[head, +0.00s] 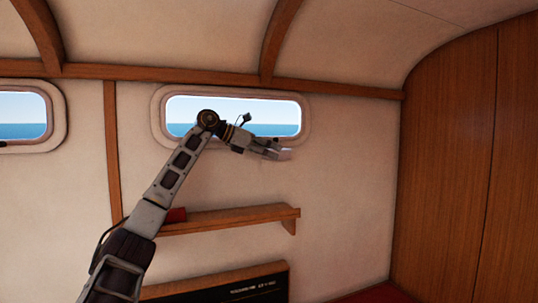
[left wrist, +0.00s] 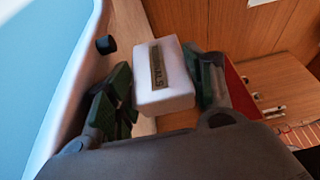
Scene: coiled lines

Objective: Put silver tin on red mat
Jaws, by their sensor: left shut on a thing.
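My left gripper (head: 272,150) is raised in front of the right window, above the wooden shelf. It is shut on a pale, box-shaped silver tin (left wrist: 164,80) with a dark label strip. The tin's end shows faintly at the fingertips in the head view (head: 286,154). In the left wrist view the dark green finger pads stand on both sides of the tin. A red surface (head: 375,293) shows at the bottom of the head view; I cannot tell if it is the red mat. My right gripper is not in view.
A wooden shelf (head: 235,219) is fixed to the wall below the gripper, with a small red thing (head: 176,215) at its left, partly behind my arm. A dark panel (head: 258,288) is below the shelf. A wood-panelled wall (head: 445,165) closes the right side.

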